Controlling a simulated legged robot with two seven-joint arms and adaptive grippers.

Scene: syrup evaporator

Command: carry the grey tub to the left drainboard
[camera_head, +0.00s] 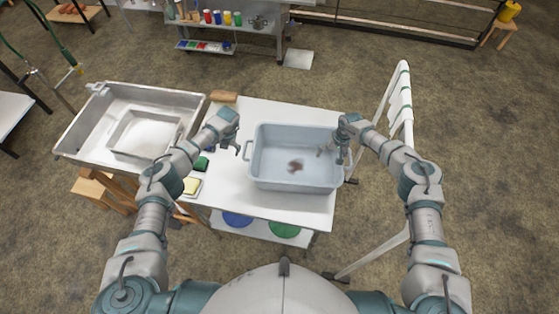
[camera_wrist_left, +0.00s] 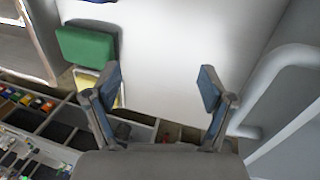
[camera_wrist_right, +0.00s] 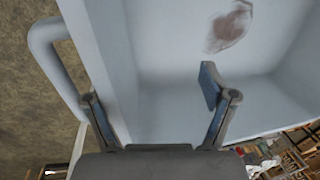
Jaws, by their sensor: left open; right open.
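The grey tub (camera_head: 290,184) stands on the white table, with a red-brown stain on its floor and a handle at each end. My left gripper (camera_head: 238,150) is open and empty, left of the tub beside its left handle; in the left wrist view the handle (camera_wrist_left: 268,88) is to the right of the fingers. My right gripper (camera_head: 338,154) is open at the tub's right end. In the right wrist view one finger is over the inside and the other near the wall by the right handle (camera_wrist_right: 42,62). I cannot tell which surface is the left drainboard.
A metal sink-like unit (camera_head: 82,128) with a smaller pale basin (camera_head: 145,133) stands left of the table. A green block (camera_head: 201,163), a yellow sponge (camera_head: 192,186) and a brown block (camera_head: 223,96) lie along the table's left side. A white rack (camera_head: 401,100) stands at the right.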

